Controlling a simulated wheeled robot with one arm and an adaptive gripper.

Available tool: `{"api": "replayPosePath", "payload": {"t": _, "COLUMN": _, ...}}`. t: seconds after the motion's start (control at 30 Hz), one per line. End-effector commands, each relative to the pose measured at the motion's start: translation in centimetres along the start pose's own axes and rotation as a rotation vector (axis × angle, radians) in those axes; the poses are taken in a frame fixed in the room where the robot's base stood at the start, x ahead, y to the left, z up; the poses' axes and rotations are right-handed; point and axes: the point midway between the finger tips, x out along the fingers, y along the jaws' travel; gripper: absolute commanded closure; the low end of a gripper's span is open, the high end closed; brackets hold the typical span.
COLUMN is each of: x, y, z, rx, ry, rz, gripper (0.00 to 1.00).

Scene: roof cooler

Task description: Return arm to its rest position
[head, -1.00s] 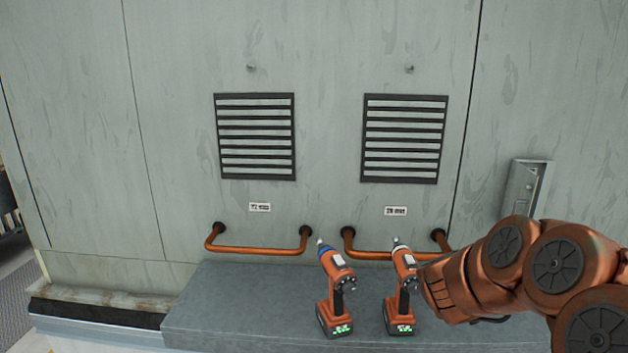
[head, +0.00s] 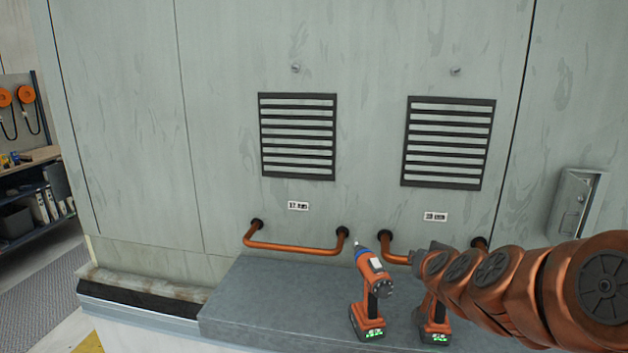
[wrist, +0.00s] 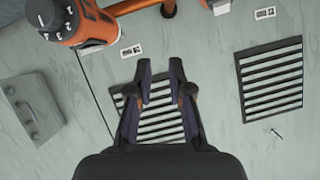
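My arm (head: 520,285) reaches in from the right in the head view, in front of the right-hand drill (head: 434,325) and hiding its upper part. In the wrist view my gripper (wrist: 159,68) is open, with its two dark fingers apart and only the wall and a vent showing between and behind them. In the head view I cannot make out the fingers. The left-hand orange drill (head: 370,295) stands upright on the grey ledge (head: 270,300), clear of my arm. Part of an orange drill (wrist: 85,22) shows at the upper left of the wrist view, apart from the fingers.
The grey wall has two slatted vents, left (head: 298,137) and right (head: 448,143). Copper-coloured rails (head: 295,248) stick out above the ledge. A small metal box (head: 577,205) is on the wall at right. A workbench with shelves (head: 35,195) stands far left, beyond open floor.

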Motion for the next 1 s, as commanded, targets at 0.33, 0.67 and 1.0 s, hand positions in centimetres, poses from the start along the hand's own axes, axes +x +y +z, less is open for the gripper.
{"api": "replayPosePath", "payload": {"t": 0.33, "x": -7.8, "y": -5.1, "z": 11.3, "rx": -0.131, "ry": -0.427, "rz": -0.174, "gripper": 0.80}}
{"api": "replayPosePath", "payload": {"t": 0.67, "x": -18.6, "y": -1.6, "z": 21.4, "rx": -0.254, "ry": -0.872, "rz": -0.113, "gripper": 0.80}}
{"api": "replayPosePath", "payload": {"t": 1.0, "x": -29.2, "y": 4.9, "z": 26.3, "rx": -0.313, "ry": -1.218, "rz": 0.092, "gripper": 0.80}}
